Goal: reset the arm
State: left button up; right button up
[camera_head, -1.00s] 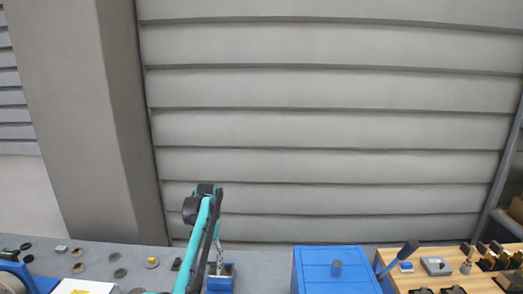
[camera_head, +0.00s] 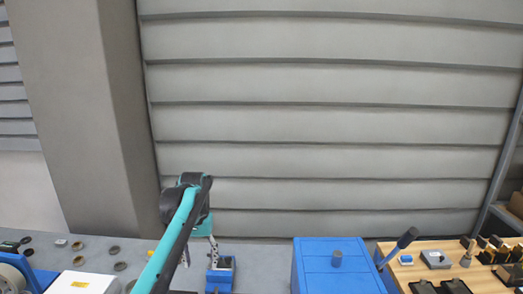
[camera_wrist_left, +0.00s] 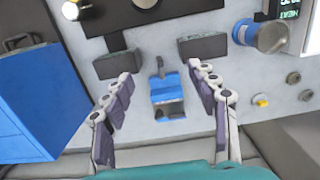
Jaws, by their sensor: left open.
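My left arm (camera_head: 175,240) comes up from the bottom edge in the head view, teal and black, bent over at its wrist. My left gripper (camera_head: 199,260) hangs below the wrist with its fingers apart, just left of a small blue holder (camera_head: 222,270). In the left wrist view my left gripper (camera_wrist_left: 162,80) is open and empty, and the blue holder (camera_wrist_left: 168,97) shows between the spread fingers, apart from them. My right gripper is out of view.
A blue cabinet (camera_head: 315,264) stands right of the holder. A wooden board (camera_head: 420,268) with several dark parts is at the right. Several small round parts (camera_head: 78,261) and a white box (camera_head: 80,284) are at the left. A grey slatted wall (camera_head: 320,130) rises behind.

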pick_arm(q)
jog(key=s+f+t+b, duration=0.2)
jog(key=s+f, duration=0.2)
jog(key=s, duration=0.5)
jog(key=s+f+t+b, duration=0.2)
jog(key=s+f+t, duration=0.1)
jog(key=s, duration=0.6)
jog(key=s+f+t+b, duration=0.1)
jog(key=s+f+t, duration=0.2)
jog(key=s+f, duration=0.3)
jog(key=s, duration=0.3)
jog(key=shift+d+b, duration=0.2)
jog(key=shift+b, duration=0.2)
